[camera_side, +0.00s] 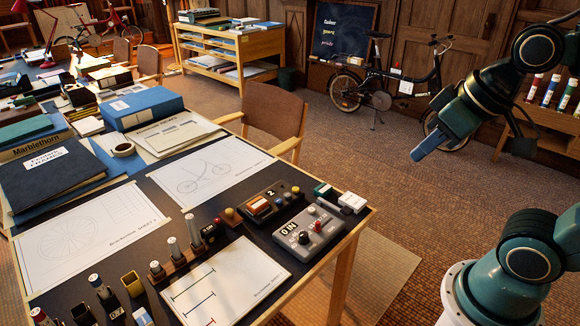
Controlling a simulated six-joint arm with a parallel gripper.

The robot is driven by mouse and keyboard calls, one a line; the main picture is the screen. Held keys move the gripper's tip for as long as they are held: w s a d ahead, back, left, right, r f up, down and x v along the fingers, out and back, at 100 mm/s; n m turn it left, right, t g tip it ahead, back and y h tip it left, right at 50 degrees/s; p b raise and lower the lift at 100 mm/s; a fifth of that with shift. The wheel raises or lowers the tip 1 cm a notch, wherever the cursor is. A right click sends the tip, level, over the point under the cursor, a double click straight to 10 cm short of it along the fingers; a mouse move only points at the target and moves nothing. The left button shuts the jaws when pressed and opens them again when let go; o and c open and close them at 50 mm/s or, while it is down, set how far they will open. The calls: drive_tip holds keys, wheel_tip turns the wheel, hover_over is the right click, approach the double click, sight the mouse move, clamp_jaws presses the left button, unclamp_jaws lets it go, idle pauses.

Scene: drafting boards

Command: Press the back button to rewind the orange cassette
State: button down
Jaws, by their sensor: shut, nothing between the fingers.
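The orange cassette (258,205) appears as a small orange block in a dark device (268,212) near the right corner of the drafting table. The device has a display reading "2" and a few small coloured buttons (283,190) at its right end. I cannot tell which of them is the back button. My gripper (416,155) is shut and empty. It hangs in the air to the right of the table, above the floor, well apart from the device and pointing down and left.
A bicycle (375,90) stands behind.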

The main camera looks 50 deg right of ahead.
drive_tip(key=w+m, duration=0.2)
drive_tip(key=w, duration=1)
drive_tip(key=m+t+y, duration=0.1)
drive_tip(key=m+t, duration=0.2)
drive_tip(key=m, duration=0.3)
hover_over(281, 204)
wheel_tip(281, 204, down, 24)
drive_tip(key=shift+f, duration=0.1)
drive_tip(key=shift+f, duration=4.3)
